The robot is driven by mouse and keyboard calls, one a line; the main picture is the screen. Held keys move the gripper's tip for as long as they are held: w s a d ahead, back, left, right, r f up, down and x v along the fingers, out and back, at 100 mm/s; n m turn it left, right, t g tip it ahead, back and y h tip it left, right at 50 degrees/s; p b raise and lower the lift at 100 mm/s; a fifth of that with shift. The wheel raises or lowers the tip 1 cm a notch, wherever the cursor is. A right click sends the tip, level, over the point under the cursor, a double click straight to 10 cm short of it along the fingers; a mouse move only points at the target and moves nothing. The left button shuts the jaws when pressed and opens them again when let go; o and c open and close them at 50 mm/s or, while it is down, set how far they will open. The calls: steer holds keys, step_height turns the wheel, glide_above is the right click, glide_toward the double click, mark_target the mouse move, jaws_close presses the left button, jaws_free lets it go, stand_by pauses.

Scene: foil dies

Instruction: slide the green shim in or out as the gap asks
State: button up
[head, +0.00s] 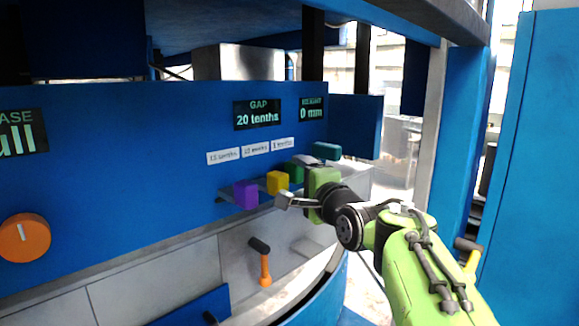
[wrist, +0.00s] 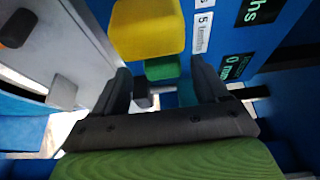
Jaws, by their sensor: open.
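The green shim (head: 293,171) sits in the row on the blue machine's ledge, between the yellow block and the teal block, partly hidden behind my arm. In the wrist view the green shim (wrist: 163,68) shows between and beyond my fingers, just below the yellow block (wrist: 148,28). My gripper (head: 288,200) is open and empty in front of the row; no contact with the shim shows. The gap display (head: 257,115) reads 20 tenths. How far the shim is inserted is hard to tell.
A purple block (head: 245,195) stands left of the yellow one, and a teal block (head: 326,151) at the far right. White labels (head: 255,149) run above. An orange-handled lever (head: 264,262) juts below the ledge, and an orange knob (head: 25,238) is far left.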

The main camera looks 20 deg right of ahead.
mark_target(300, 176)
steer(key=w, duration=0.2)
steer(key=w+p, duration=0.1)
steer(key=w, duration=0.1)
steer(key=shift+d+r, duration=0.2)
steer(key=shift+w+a+f, duration=0.1)
steer(key=shift+w, duration=0.25)
steer(key=shift+s, duration=0.15)
steer(key=c, duration=0.3)
jaws_close()
steer(key=shift+s+d+f, duration=0.15)
steer(key=shift+s+d, duration=0.05)
steer(key=shift+s, duration=0.05)
steer(key=shift+s+d+b, duration=0.25)
steer(key=shift+s, duration=0.4)
steer(key=shift+s+d+b, duration=0.2)
steer(key=shift+s+b, duration=0.05)
steer(key=shift+s, duration=0.35)
steer(key=shift+o, duration=1.5)
jaws_free()
steer(key=shift+d, duration=0.1)
steer(key=shift+s, duration=0.1)
